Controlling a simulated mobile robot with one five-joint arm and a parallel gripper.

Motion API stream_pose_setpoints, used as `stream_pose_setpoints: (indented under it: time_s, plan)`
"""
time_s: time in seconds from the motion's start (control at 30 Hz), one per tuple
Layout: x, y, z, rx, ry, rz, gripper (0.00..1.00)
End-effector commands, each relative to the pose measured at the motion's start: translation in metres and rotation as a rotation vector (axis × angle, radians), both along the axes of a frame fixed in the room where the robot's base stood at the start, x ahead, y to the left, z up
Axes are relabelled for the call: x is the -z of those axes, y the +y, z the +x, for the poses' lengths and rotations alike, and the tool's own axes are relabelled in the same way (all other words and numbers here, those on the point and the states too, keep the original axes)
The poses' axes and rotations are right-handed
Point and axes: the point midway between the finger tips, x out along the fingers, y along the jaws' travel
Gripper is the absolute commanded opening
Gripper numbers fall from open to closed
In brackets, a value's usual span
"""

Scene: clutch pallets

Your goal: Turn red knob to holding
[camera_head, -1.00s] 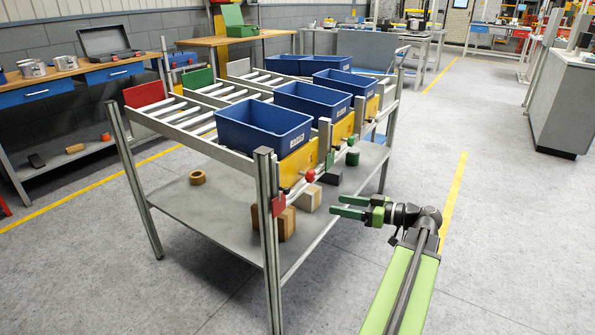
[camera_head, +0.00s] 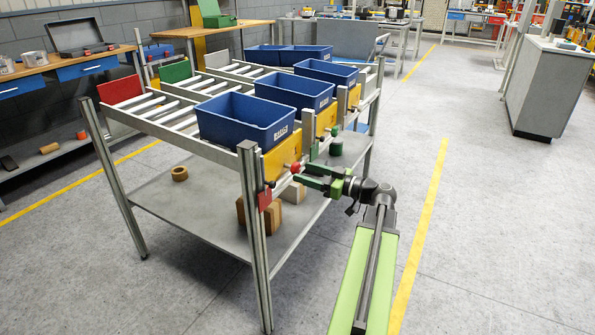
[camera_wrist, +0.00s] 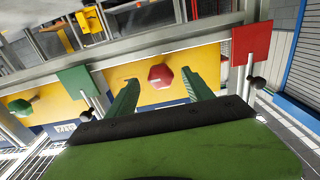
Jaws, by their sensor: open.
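The red knob (camera_head: 296,167) sits on the front side of the rack, by the yellow panel under the nearest blue bin. In the wrist view it is a red faceted knob (camera_wrist: 160,76) in front of the yellow panel (camera_wrist: 207,62). My gripper (camera_head: 299,177) is open, its green fingers pointing at the rack close to the knob. In the wrist view my gripper (camera_wrist: 159,82) has one finger on each side of the knob, with visible gaps. I cannot tell the remaining depth or whether a finger touches it.
A red plate (camera_wrist: 251,45) and a green plate (camera_wrist: 78,80) flank the knob. A green knob (camera_wrist: 22,107) is further left in the wrist view. Blue bins (camera_head: 243,120) stand on the rack (camera_head: 250,215). Brown blocks (camera_head: 272,217) lie on its lower shelf. Floor at right is clear.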

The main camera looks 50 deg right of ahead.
Motion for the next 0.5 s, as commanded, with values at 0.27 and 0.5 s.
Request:
stream_pose_setpoints:
  time_s: [0.27, 0.5]
  plan:
    - [0.0, 0.008, 0.033, -0.001, 0.0, 0.0, 0.6]
    - [0.0, 0.009, 0.035, -0.001, 0.0, 0.0, 0.6]
